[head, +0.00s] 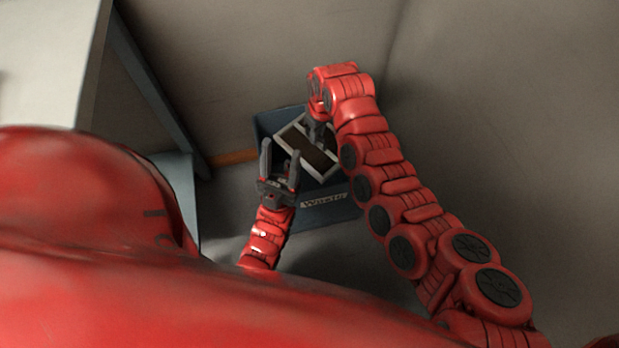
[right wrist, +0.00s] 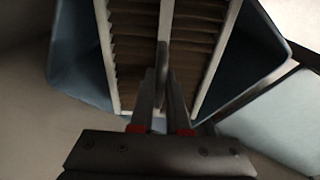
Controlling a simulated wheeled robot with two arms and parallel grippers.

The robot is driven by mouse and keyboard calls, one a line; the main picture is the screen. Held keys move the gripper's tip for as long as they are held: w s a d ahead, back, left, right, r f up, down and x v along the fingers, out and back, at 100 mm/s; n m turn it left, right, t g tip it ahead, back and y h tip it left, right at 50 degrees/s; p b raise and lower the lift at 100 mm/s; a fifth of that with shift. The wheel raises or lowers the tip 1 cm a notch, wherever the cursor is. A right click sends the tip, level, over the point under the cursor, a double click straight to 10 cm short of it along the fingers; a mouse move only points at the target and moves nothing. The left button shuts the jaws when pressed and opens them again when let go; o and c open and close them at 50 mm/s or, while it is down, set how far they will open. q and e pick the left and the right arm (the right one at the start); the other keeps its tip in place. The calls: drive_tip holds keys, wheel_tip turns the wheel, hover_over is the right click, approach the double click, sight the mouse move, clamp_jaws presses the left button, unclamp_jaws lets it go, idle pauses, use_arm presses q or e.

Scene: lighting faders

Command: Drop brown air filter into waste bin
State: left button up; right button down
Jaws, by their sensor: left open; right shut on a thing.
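The brown air filter (head: 308,147) has a white frame and dark brown pleats, and it is tilted above the mouth of the blue waste bin (head: 330,212). My right gripper (head: 318,128) is shut on the filter at its upper edge. In the right wrist view the fingers (right wrist: 166,90) close on a white bar of the filter (right wrist: 130,45), with the bin's blue walls (right wrist: 78,60) around it. My left gripper (head: 280,165) is open and empty at the bin's near left side, close to the filter. Whether it touches the filter or bin I cannot tell.
A light table or cabinet (head: 45,60) with a blue-grey leg (head: 150,85) stands left of the bin. An orange strip (head: 232,157) runs along the foot of the wall. The floor right of my right arm looks clear.

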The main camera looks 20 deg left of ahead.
drive_tip(key=shift+f, duration=0.45)
drive_tip(key=shift+r, duration=0.1)
drive_tip(key=c, duration=0.8)
unclamp_jaws()
drive_tip(key=r+p, duration=0.2)
drive_tip(key=r, duration=0.3)
drive_tip(key=d+r+p, duration=0.1)
drive_tip(key=r+p, duration=0.1)
drive_tip(key=r, duration=0.4)
drive_tip(key=s+d+r+p, duration=0.1)
drive_tip(key=r+p, duration=0.1)
drive_tip(key=r, duration=0.4)
drive_tip(key=shift+r, duration=0.1)
